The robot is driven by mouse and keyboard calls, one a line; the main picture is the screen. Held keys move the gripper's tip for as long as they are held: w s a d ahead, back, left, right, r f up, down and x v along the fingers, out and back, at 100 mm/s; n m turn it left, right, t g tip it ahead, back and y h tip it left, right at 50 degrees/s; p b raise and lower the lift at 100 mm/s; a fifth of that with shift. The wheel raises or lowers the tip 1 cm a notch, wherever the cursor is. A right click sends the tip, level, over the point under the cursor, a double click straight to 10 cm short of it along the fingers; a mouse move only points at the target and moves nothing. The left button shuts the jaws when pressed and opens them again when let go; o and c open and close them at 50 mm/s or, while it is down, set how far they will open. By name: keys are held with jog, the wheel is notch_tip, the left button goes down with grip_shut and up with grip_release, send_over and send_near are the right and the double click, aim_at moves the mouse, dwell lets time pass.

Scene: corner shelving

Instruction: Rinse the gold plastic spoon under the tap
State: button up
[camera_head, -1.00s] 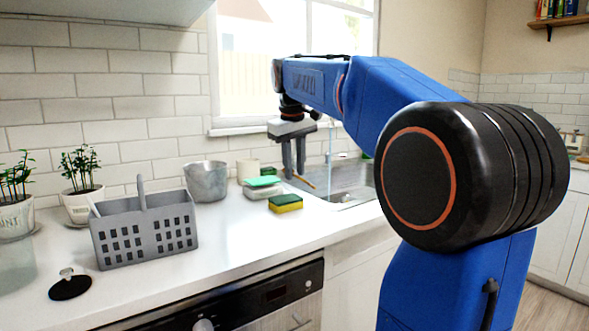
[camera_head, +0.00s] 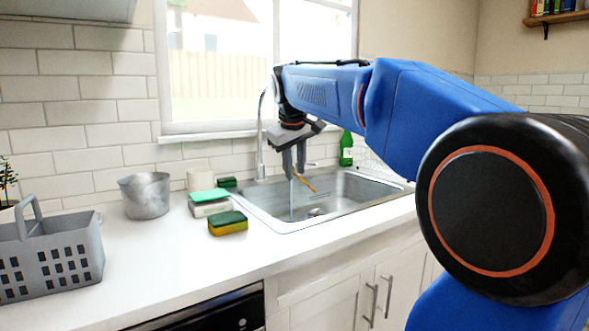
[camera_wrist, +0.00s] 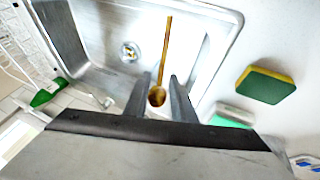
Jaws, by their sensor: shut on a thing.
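My gripper (camera_head: 294,172) is shut on the gold spoon (camera_head: 306,184) and holds it over the sink (camera_head: 362,186). In the wrist view, the spoon (camera_wrist: 166,50) has its bowl between my fingers (camera_wrist: 160,82) and its thin handle pointing away over the basin. The tap (camera_head: 262,145) is a tall silver spout behind the sink, left of my gripper. A thin bluish water stream (camera_head: 291,202) shows below my fingers; its upper part is hidden. I cannot tell whether it touches the spoon.
Sponges (camera_head: 228,223) lie on the counter left of the sink, with a metal pot (camera_head: 145,195) and a grey basket (camera_head: 60,262) farther left. A green bottle (camera_head: 346,150) stands behind the sink. The front counter is clear.

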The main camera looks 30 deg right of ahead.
jog(key=w+d+f, duration=0.2)
jog(key=w+d, duration=0.5)
jog(key=w, duration=0.3)
jog(key=shift+w+d+f, duration=0.2)
jog(key=shift+d+f, duration=0.05)
jog(key=shift+f, duration=0.05)
dwell(0.5)
jog(key=shift+s+d, duration=0.15)
jog(key=shift+d, duration=0.05)
dwell(0.6)
jog(key=shift+s+d, duration=0.2)
jog(key=shift+d, duration=0.1)
jog(key=shift+s+a, duration=0.1)
jog(key=s+a, duration=0.4)
jog(key=s, duration=0.2)
jog(key=shift+s+a, duration=0.15)
jog(key=shift+a, duration=0.15)
dwell(0.6)
jog(key=shift+r, duration=0.1)
dwell(1.2)
jog(key=shift+s+a+r, duration=0.75)
jog(key=shift+s+r, duration=0.2)
jog(key=shift+s, duration=0.05)
jog(key=shift+s+a+r, duration=0.7)
jog(key=shift+s+r, duration=0.25)
jog(key=shift+s, duration=0.05)
